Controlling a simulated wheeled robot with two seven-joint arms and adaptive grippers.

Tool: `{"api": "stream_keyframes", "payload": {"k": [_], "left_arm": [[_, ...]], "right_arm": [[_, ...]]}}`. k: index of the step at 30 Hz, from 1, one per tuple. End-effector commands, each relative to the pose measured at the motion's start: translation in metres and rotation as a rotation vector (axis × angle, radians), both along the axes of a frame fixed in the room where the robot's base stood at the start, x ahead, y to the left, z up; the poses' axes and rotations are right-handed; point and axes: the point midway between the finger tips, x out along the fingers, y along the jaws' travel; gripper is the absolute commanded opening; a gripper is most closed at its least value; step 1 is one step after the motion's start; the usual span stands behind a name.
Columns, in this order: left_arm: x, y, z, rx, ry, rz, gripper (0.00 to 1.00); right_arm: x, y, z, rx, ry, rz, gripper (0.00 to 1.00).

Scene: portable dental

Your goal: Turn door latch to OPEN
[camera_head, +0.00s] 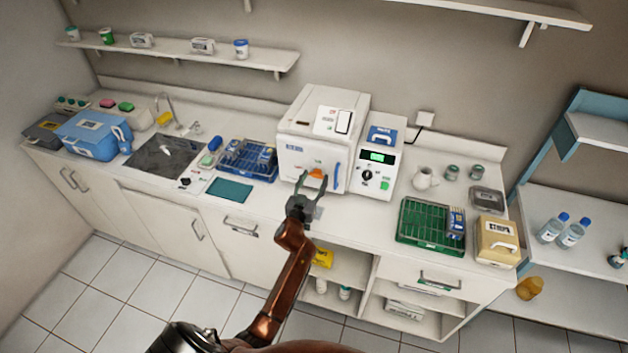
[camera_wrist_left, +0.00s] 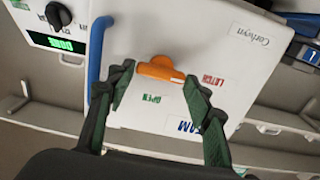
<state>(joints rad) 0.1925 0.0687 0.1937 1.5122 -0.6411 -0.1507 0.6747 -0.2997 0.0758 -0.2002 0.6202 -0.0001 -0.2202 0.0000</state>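The white door unit (camera_head: 312,134) stands on the counter with an orange door latch (camera_head: 316,173) low on its front. In the left wrist view the latch (camera_wrist_left: 160,68) lies roughly crosswise, between a green OPEN label (camera_wrist_left: 152,99) and a red LATCH label (camera_wrist_left: 213,82). My left gripper (camera_head: 312,184) is in front of the door. Its fingers (camera_wrist_left: 160,80) are open on either side of the latch; the right fingertip is very close to the latch's end, and I cannot tell whether it touches. My right gripper is not in view.
A blue vertical handle (camera_head: 336,176) is on the door's right side, close to my left finger in the wrist view. A control box (camera_head: 377,160) stands right of the unit. A blue rack (camera_head: 247,160) and teal mat (camera_head: 229,190) lie left.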

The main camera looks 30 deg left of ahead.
Motion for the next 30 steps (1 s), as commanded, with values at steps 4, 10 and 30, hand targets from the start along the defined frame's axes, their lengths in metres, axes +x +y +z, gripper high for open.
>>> {"api": "stream_keyframes", "payload": {"k": [4, 10, 30], "left_arm": [[-0.0002, -0.0001, -0.0001, 0.0, 0.0, 0.0, 0.35], [-0.0002, -0.0001, -0.0001, 0.0, 0.0, 0.0, 0.22], [0.0, -0.0013, -0.0011, 0.263, 0.064, 0.0, 0.2]], "right_arm": [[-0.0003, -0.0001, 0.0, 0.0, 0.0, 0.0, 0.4], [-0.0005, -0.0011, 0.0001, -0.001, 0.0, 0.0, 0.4], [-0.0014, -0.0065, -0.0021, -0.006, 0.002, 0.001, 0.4]]}}
